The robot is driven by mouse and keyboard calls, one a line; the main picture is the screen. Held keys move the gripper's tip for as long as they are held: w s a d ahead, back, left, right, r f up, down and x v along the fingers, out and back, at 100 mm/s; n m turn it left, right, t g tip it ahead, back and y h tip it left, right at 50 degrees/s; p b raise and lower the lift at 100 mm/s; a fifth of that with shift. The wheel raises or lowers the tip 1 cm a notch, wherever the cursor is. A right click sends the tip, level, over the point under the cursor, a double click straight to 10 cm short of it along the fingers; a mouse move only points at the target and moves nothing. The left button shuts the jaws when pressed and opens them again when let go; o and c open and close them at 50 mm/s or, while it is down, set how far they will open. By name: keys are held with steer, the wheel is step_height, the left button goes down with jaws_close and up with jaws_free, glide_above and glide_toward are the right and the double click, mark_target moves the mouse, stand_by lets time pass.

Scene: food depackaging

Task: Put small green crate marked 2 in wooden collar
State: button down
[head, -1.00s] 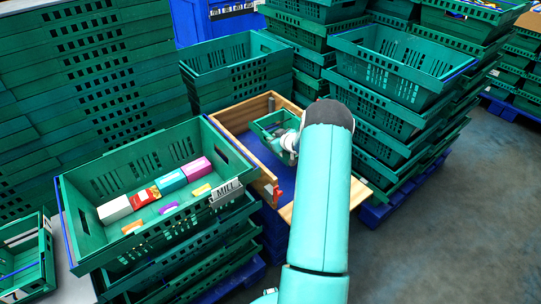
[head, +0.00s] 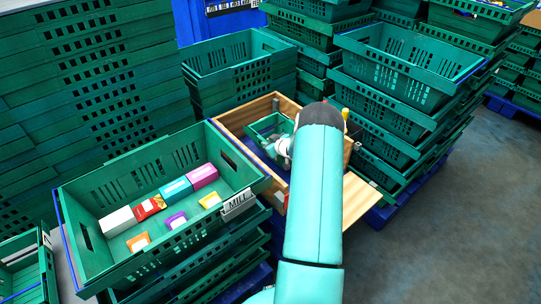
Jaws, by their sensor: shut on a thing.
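The small green crate (head: 261,128) is in my gripper (head: 277,146), which is shut on it. The crate looks roughly upright within the outline of the wooden collar (head: 241,110). I cannot tell whether it touches the blue floor inside the collar. My arm hides the crate's right side and part of the collar. No number 2 can be read on the crate. The fingertips are small and partly hidden by the wrist.
A large green crate marked MILL (head: 95,190) holds several coloured packs at the left, close to the collar. Tall green crate stacks (head: 400,65) stand at the right and behind. Grey floor (head: 440,230) is clear at the lower right.

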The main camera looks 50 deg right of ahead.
steer(key=shift+s+f, duration=0.15)
steer(key=shift+f, duration=2.85)
steer(key=c, duration=1.4)
jaws_free()
steer(key=shift+o, duration=0.2)
